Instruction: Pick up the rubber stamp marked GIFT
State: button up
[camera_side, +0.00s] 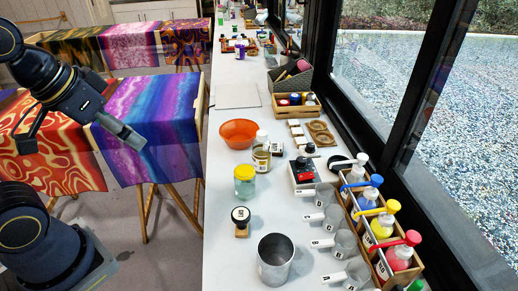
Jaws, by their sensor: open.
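A stamp-like piece with a round black knob, a white label on top and a wooden base (242,231) stands upright on the white table, left of the metal cups. The label's lettering is too small to read, so I cannot tell whether it says GIFT. Another dark-knobbed piece (309,149) stands farther back, near the small red-and-black item; its marking cannot be read either.
A large metal cup (276,262), a yellow-lidded jar (244,188), a bottle (261,158) and an orange bowl (239,132) stand around the nearer stamp. Handled cups (325,194) and a wooden rack of pump bottles (381,262) line the right. The table's left edge is mostly clear.

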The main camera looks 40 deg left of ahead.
dwell(0.3)
jog(key=shift+c, duration=0.9)
